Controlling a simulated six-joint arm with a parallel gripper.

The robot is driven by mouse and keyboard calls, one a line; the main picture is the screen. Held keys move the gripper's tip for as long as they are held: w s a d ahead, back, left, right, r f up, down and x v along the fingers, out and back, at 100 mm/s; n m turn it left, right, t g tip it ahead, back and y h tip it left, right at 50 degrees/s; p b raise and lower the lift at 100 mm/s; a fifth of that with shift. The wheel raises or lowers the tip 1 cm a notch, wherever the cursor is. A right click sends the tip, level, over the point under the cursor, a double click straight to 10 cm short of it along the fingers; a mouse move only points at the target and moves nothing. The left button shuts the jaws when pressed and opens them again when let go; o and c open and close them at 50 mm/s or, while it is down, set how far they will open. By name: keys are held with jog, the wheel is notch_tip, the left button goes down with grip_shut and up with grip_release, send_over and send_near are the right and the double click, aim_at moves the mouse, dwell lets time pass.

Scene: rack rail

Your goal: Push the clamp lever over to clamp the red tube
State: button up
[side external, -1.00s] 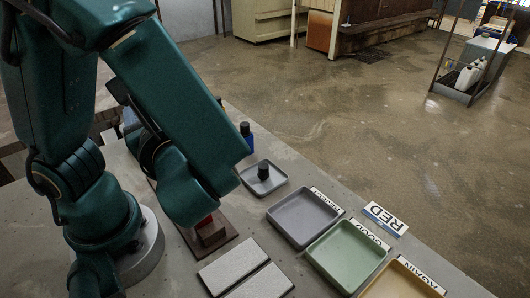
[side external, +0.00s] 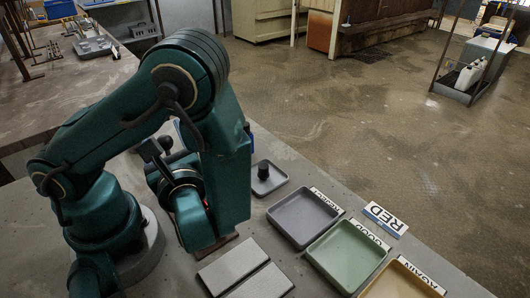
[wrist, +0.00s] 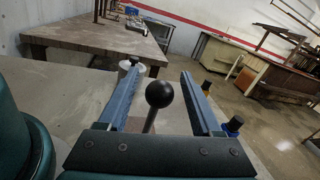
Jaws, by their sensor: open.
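In the wrist view the clamp lever shows as a black ball knob (wrist: 159,94) on a thin pale rod. My gripper (wrist: 160,72) is open, with one blue finger on each side of the knob and a visible gap to both. Whether the knob lies between the fingers or beyond them in depth is hard to tell. In the side view my arm hides the gripper and most of the clamp; only an edge of its brown base (side external: 215,247) shows. The red tube cannot be made out in either current view.
A small grey tray with a black-topped piece (side external: 263,169) stands right of my arm. A grey-purple tray (side external: 297,242), a green tray (side external: 345,258) and a tan tray (side external: 397,285) line the bench edge. Two pale pads (side external: 233,265) lie in front.

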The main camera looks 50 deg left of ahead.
jog(key=shift+w+a, duration=0.15)
jog(key=shift+a, duration=0.55)
grip_shut()
dwell(1.0)
